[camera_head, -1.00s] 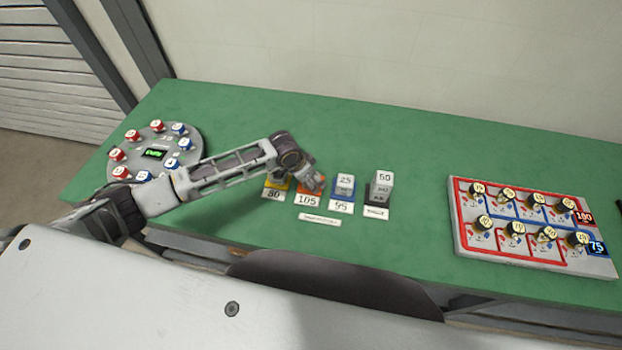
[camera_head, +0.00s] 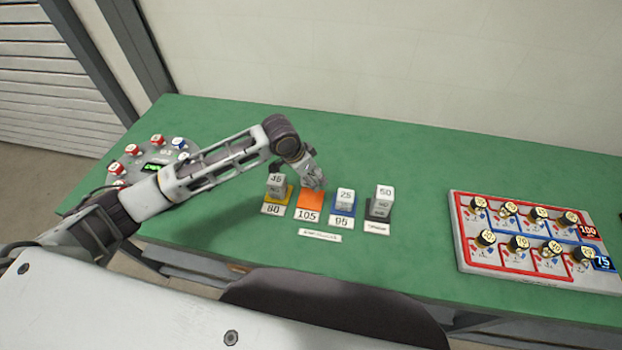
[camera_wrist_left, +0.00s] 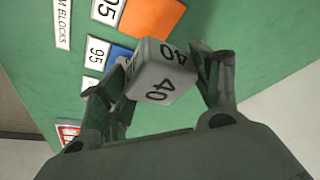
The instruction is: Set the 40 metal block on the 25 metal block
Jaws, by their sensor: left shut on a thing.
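My left gripper (camera_head: 314,183) is above the back edge of the orange pad (camera_head: 310,198), pointing down. In the left wrist view it is shut on the grey 40 metal block (camera_wrist_left: 163,75), held between its fingers; the head view barely shows this block. The 25 metal block (camera_head: 345,197) is pale, on the blue pad (camera_head: 342,212) labelled 95, just right of the gripper. In the left wrist view the blue pad (camera_wrist_left: 122,52) is partly hidden by the held block, and the 25 block cannot be made out. My right gripper is out of view.
A 45 block (camera_head: 276,182) stands on the yellow pad, left of the gripper. A 50 block (camera_head: 385,192) stands on a dark pad at right. A round dial device (camera_head: 155,160) is at far left, a knob board (camera_head: 535,245) at right. Green table behind the blocks is clear.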

